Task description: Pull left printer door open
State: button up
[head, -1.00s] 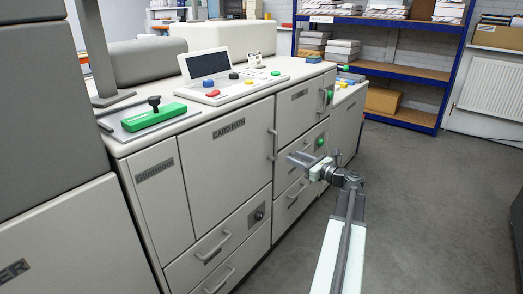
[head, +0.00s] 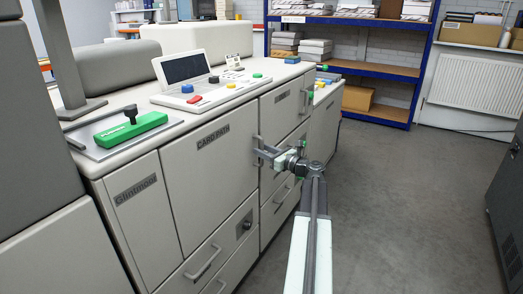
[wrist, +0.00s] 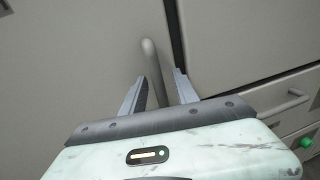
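The left printer door (head: 208,165) is a pale grey panel labelled CARD PATH. It is closed, flush with the cabinet front. Its upright bar handle (wrist: 149,58) is near the door's right edge, just left of the dark gap in the wrist view. My gripper (head: 259,151) is at this handle, and its fingers hide part of it in the head view. In the wrist view my gripper (wrist: 159,78) is open, with one finger on each side of the bar. Gaps show between the bar and the fingers, wider on the right.
A second door (head: 286,106) is to the right, with drawers below both doors. The control panel (head: 205,90) and a green tool (head: 132,128) are on top. The grey floor (head: 400,220) to the right is clear. A blue shelf (head: 350,66) stands behind.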

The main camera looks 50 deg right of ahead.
jog(key=shift+w+a, duration=0.1)
jog(key=shift+w, duration=0.35)
grip_shut()
dwell(1.1)
